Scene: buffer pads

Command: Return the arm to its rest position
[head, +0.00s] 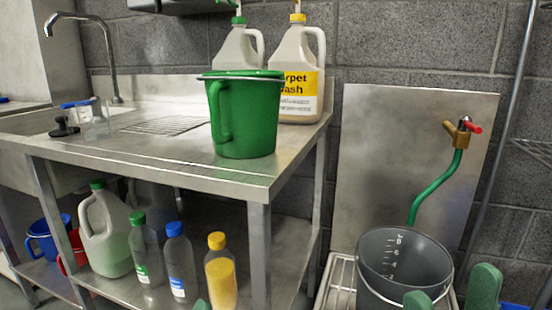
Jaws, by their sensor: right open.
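My right gripper (451,297) shows at the bottom right. Its two green-padded fingertips are apart, with nothing visible held between them. They appear in front of the lower right part of a dark grey bucket (378,292); I cannot tell whether they touch it. A small green tip (201,304) at the bottom edge, below the bottles, looks like a fingertip of my left gripper. The rest of that gripper is out of frame. Most of both arms is hidden below the picture.
A steel counter (110,148) carries a green jug (248,125) near its front edge, with two large white jugs (237,50) behind. Several bottles (178,262) stand on the shelf below. A green hose (436,182) hangs from a tap above the bucket. A thin pole (512,100) stands at right.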

